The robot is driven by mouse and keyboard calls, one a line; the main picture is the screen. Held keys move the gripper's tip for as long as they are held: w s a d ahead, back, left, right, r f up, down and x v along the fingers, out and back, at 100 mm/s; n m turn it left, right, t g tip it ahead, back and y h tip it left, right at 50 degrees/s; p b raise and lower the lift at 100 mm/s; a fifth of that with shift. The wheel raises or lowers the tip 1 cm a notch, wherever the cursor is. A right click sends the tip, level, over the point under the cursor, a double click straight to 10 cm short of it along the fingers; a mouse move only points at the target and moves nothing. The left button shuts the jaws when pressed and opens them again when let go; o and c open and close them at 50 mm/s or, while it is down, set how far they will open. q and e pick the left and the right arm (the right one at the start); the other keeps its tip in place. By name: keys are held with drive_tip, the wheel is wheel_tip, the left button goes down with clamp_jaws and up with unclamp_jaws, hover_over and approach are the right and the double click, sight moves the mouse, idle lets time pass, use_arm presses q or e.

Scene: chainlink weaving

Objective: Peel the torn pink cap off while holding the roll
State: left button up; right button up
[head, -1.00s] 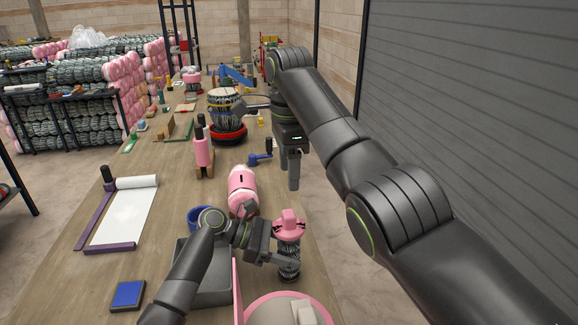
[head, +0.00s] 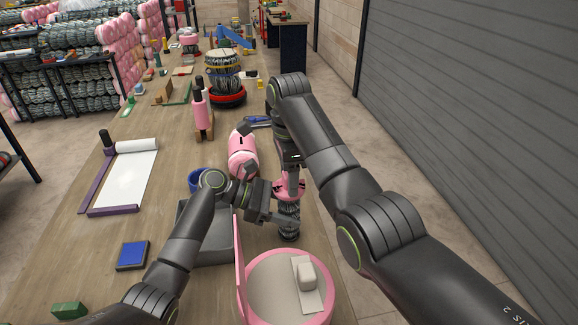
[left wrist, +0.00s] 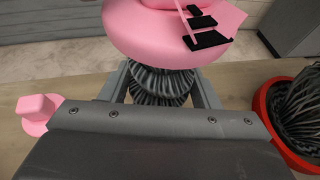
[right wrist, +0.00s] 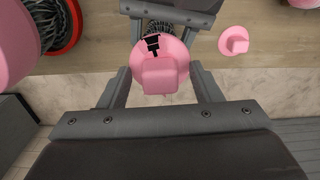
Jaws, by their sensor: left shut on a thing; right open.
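The dark wire roll (head: 289,228) stands upright at the table's right edge. The pink cap (head: 282,189) sits on its top, with a tab rising from it. In the left wrist view the cap (left wrist: 150,38) has black patches and a raised flap at its right. My left gripper (head: 287,217) is shut on the roll just below the cap. My right gripper (head: 291,187) is open and points down at the cap from above. In the right wrist view the cap's tab (right wrist: 160,76) lies between the open fingers, with a gap on each side.
A round pink-rimmed tub (head: 247,292) with a pale block stands nearest me. A grey tray (head: 207,258) and blue cup (head: 194,181) lie left of the roll. A pink cylinder (head: 242,160) lies behind it. A wire bundle in a red bowl (head: 230,101) stands farther back.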

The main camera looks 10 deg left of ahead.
drive_tip(key=c, duration=1.1)
drive_tip(key=shift+o, duration=0.2)
drive_tip(key=shift+r, duration=0.1)
drive_tip(key=shift+r, duration=0.3)
drive_tip(key=shift+r, duration=3.45)
drive_tip(key=shift+r, duration=0.15)
use_arm(q)
drive_tip(key=o, duration=1.3)
